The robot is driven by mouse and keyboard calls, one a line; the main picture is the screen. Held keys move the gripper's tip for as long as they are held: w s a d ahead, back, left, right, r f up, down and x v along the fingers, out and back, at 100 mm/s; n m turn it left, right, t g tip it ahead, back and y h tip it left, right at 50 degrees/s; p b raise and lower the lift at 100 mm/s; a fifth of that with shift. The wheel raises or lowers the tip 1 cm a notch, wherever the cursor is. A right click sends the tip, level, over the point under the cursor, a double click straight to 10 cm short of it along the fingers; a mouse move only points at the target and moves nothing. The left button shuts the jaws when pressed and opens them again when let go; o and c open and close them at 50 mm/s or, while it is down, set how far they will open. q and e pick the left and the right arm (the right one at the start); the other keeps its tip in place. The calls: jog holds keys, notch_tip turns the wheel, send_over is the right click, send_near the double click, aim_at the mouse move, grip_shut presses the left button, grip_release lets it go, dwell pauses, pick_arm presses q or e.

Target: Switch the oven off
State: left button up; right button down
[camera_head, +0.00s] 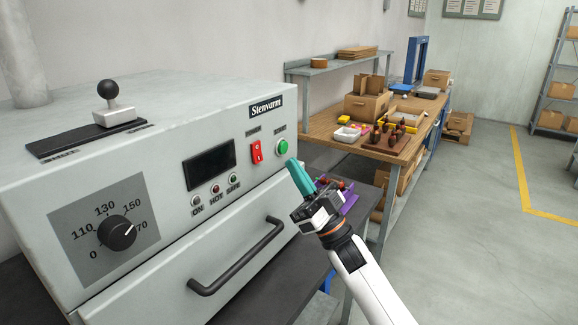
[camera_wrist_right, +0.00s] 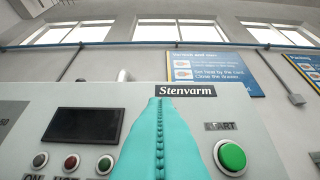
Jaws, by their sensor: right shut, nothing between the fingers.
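The oven (camera_head: 225,125) is a pale grey cabinet labelled Stenvarm, filling the left of the head view. Its red rocker switch (camera_head: 256,152) sits on the front, left of the round green START button (camera_head: 282,146). The dark display (camera_head: 210,165) shows no digits, and the ON, HOT and SAFE lamps sit below it. A black dial (camera_head: 117,232) is at the left. My right gripper (camera_head: 292,163) is shut and empty, its teal fingertips just below the green button. In the right wrist view its fingers (camera_wrist_right: 160,105) hide the red switch; the green button (camera_wrist_right: 231,157) shows to their right.
A black drawer handle (camera_head: 238,262) juts out below the panel. A black-knobbed lever (camera_head: 108,95) stands on top of the oven. A purple holder (camera_head: 350,200) with dark parts lies behind my right gripper. A wooden bench (camera_head: 335,133) with boxes stands farther back.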

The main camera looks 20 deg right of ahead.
pick_arm(q)
jog(key=shift+w+a+f+b, duration=0.2)
jog(key=shift+w+f+b, duration=0.25)
jog(key=shift+w+f, duration=0.1)
jog(key=shift+w+a+f+b, duration=0.15)
jog(key=shift+w+f+b, duration=0.25)
jog(key=shift+f, duration=0.1)
pick_arm(e)
jog(key=v, duration=0.7)
jog(key=shift+d+r, duration=0.2)
pick_arm(q)
jog(key=shift+s, duration=0.15)
pick_arm(e)
jog(key=shift+s, duration=0.15)
pick_arm(q)
jog(key=shift+d, duration=0.1)
